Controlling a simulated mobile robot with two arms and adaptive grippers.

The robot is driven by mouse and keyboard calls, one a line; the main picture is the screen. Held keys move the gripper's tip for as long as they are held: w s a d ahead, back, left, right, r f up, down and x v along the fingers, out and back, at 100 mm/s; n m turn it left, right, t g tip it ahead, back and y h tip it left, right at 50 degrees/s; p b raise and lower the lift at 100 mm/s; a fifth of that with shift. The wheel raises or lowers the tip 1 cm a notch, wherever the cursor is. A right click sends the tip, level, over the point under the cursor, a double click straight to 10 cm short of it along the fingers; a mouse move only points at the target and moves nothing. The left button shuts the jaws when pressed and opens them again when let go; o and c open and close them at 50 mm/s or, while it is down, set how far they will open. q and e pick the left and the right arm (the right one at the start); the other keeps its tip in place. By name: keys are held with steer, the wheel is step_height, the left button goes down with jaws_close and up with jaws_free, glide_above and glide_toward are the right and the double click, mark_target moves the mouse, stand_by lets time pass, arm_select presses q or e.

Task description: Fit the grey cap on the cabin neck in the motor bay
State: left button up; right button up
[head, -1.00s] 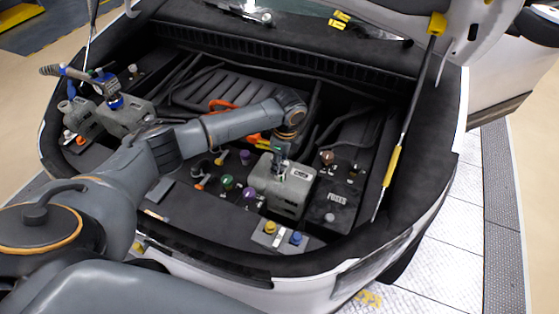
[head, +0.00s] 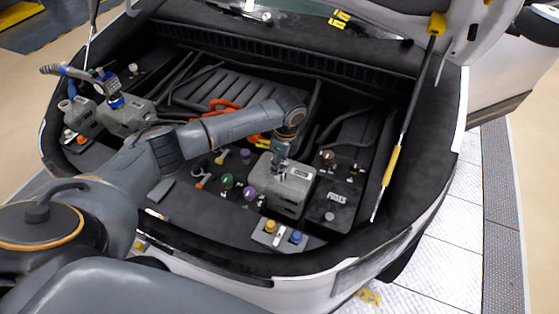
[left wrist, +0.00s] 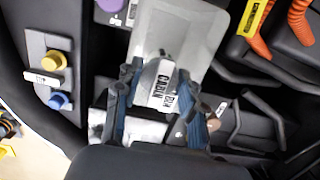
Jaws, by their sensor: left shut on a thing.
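My left gripper (head: 278,166) is at the top of the grey tank (head: 287,201) at the front right of the motor bay. In the left wrist view the left gripper (left wrist: 163,75) points at the same pale grey tank (left wrist: 187,28), with a CABIN label (left wrist: 163,86) between its fingers. The gripper is shut on a small grey thing that looks like the cap, mostly hidden between the fingertips. The neck is hidden under it, so I cannot tell whether the cap is seated. My right gripper is not in view.
Purple (head: 249,193) and green (head: 227,181) caps are left of the tank. Yellow (head: 270,226) and blue (head: 295,237) caps are in front. The FUSES box (head: 337,200) is at its right. Another grey tank (head: 126,117) stands far left. A prop rod (head: 392,166) rises at right.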

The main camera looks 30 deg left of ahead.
mark_target(284, 162)
arm_select(q)
steer(key=shift+f+b, duration=0.4)
steer(key=shift+f, duration=0.8)
steer(key=o, duration=1.1)
steer(key=shift+c, duration=0.2)
steer(key=r, duration=0.4)
steer(key=d+r, duration=0.1)
steer(key=r, duration=0.7)
steer(key=shift+d, duration=0.25)
steer(key=shift+o, duration=0.2)
